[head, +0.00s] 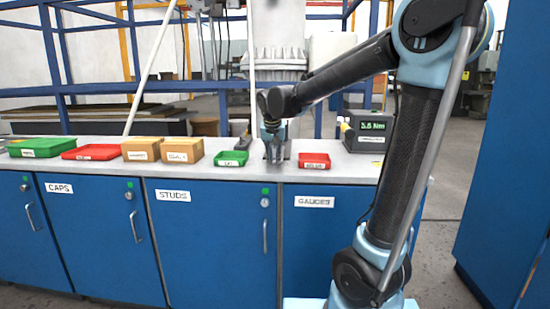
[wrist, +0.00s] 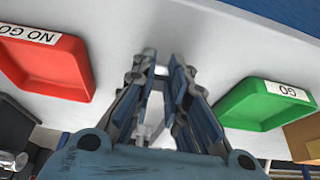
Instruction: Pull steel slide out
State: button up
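My gripper (head: 274,152) points down at the bench top, between a green tray (head: 231,158) and a red tray (head: 314,160). In the wrist view my gripper (wrist: 164,66) shows a narrow gap between its two fingers, so it looks partly open. A pale grey shape lies deeper between the fingers, but I cannot tell what it is. I cannot clearly make out the steel slide; it may be hidden by the fingers. In the wrist view the red tray (wrist: 45,68) reads NO GO and the green tray (wrist: 265,102) reads GO.
The bench top (head: 345,160) stands over blue cabinets (head: 210,235). Cardboard boxes (head: 183,150), another red tray (head: 88,150) and another green tray (head: 42,147) are at left. A torque display (head: 368,130) stands at right. A large grey flanged body (head: 275,62) is behind my gripper.

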jog(key=shift+o, duration=1)
jog(key=shift+f, duration=0.15)
jog(key=shift+a+r, duration=0.15)
jog(key=shift+r, duration=0.45)
jog(key=o, duration=1)
jog(key=v, duration=0.7)
jog(key=shift+s+r, duration=0.2)
jog(key=shift+s, duration=0.3)
jog(key=shift+w+v, duration=0.15)
jog(key=shift+v, duration=0.65)
jog(key=shift+w+v, duration=0.15)
jog(key=shift+v, duration=0.7)
jog(key=shift+r, duration=0.1)
